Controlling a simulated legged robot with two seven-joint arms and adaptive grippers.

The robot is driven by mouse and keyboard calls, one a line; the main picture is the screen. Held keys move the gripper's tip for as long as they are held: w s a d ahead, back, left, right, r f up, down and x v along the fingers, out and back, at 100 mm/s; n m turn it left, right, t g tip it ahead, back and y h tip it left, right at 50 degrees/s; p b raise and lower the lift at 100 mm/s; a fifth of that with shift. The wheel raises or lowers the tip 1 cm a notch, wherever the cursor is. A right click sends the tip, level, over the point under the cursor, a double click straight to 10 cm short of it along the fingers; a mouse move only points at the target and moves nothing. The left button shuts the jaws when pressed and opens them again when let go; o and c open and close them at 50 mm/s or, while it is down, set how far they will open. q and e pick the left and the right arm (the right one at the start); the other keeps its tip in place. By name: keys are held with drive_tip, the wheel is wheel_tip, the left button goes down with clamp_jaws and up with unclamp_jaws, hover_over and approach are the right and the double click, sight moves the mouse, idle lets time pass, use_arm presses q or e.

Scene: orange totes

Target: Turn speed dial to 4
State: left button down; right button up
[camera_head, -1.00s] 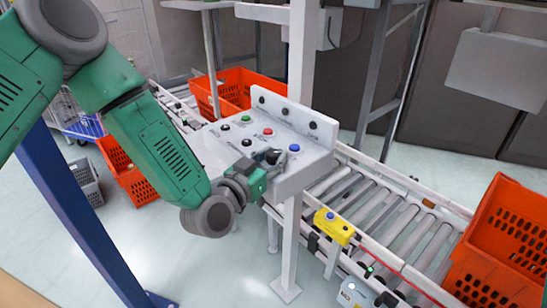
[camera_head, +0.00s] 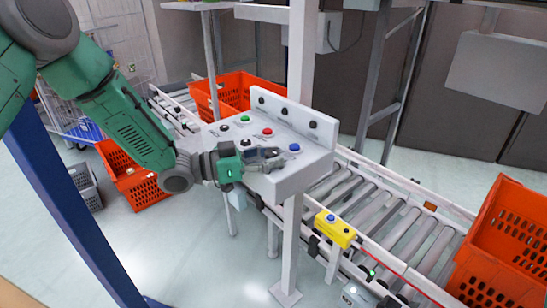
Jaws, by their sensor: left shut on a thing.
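The white control panel (camera_head: 310,160) stands mid-picture above a conveyor. My left gripper (camera_head: 276,154) reaches in from the left over its front part, lying nearly level, with its fingers shut on a small dial that they mostly hide. I take this to be the speed dial; its setting and any numbers cannot be read. The panel's top also has a green button (camera_head: 246,118), a red button (camera_head: 267,132), a blue button (camera_head: 294,147) and black knobs. Several dark knobs (camera_head: 284,111) sit on its raised back. My right gripper is not in view.
A roller conveyor (camera_head: 376,212) runs behind and below the panel. A yellow box (camera_head: 334,228) with a blue button sits on its near rail. Orange totes stand at the right (camera_head: 503,250), behind the panel (camera_head: 232,93) and on the left floor (camera_head: 140,190).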

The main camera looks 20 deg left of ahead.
use_arm(q)
drive_tip(key=shift+g, duration=0.3)
drive_tip(key=c, duration=1.2)
unclamp_jaws()
drive_tip(key=shift+o, duration=0.2)
drive_tip(key=shift+a, duration=0.15)
drive_tip(key=shift+a, duration=0.1)
drive_tip(key=v, duration=1.2)
drive_tip(key=shift+f, duration=0.3)
drive_tip(key=shift+w, duration=0.1)
